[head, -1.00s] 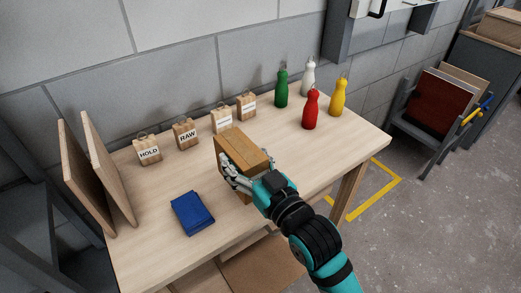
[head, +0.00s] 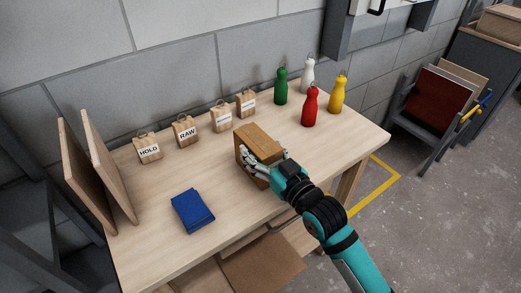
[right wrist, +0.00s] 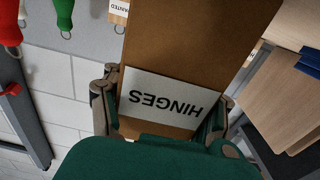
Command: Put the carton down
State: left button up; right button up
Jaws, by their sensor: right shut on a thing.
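The brown carton (head: 260,146) is at the middle of the wooden table (head: 165,250), near its front part. In the right wrist view the carton (right wrist: 190,55) carries a white label reading "HINGES", upside down there. My right gripper (head: 263,171) is shut on the carton, with a finger on each side of it in the right wrist view (right wrist: 165,105). I cannot tell whether the carton's underside touches the table. My left gripper is not in view.
Wooden tags, one reading HOLD (head: 149,150) and one RAW (head: 186,132), stand along the back. A blue cloth (head: 192,210) lies to the left. Green (head: 281,87), white, red (head: 310,107) and yellow bottles stand at right. Boards (head: 108,165) lean at the left end.

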jog(key=o, duration=1.6)
jog(key=shift+o, duration=0.2)
jog(key=shift+s, duration=0.1)
jog(key=b+v, duration=0.1)
jog(key=v, duration=1.1)
